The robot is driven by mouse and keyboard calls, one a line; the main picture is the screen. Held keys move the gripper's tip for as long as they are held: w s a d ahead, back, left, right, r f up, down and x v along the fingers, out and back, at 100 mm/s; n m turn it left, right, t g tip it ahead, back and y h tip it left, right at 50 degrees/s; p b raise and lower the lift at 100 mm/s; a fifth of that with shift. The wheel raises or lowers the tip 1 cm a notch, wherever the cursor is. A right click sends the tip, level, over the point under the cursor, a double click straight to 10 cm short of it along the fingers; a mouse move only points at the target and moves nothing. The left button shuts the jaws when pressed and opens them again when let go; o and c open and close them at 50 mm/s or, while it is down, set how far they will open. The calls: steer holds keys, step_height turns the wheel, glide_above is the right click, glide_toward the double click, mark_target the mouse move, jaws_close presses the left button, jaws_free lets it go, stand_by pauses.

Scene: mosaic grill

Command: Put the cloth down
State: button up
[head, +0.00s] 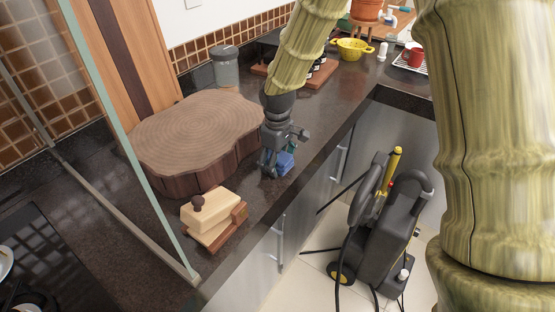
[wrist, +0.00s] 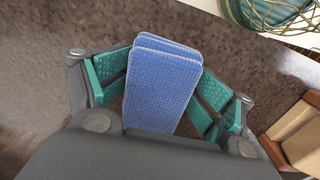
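The blue cloth (wrist: 160,88) is a folded, textured pad between the two teal-padded fingers of my gripper (wrist: 162,90) in the wrist view. The fingers lie along both sides of it and appear to touch its edges. In the head view my gripper (head: 276,160) points down over the dark counter near its front edge, and the cloth shows as a small blue patch (head: 286,162). Whether the cloth's underside touches the counter is hard to tell.
A thick round wooden slab (head: 195,130) lies left of my gripper. A wooden block with a knob (head: 211,210) stands in front of it on the counter. A grey jar (head: 225,67) and a yellow colander (head: 352,48) stand farther back. A black floor machine (head: 385,225) stands below.

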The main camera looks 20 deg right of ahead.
steer(key=shift+f, duration=0.3)
steer(key=shift+d+r, duration=0.1)
steer(key=shift+r, duration=0.25)
steer(key=shift+r, duration=0.2)
step_height(320, 180, up, 13)
steer(key=shift+b, duration=0.45)
steer(key=shift+w+f, duration=0.1)
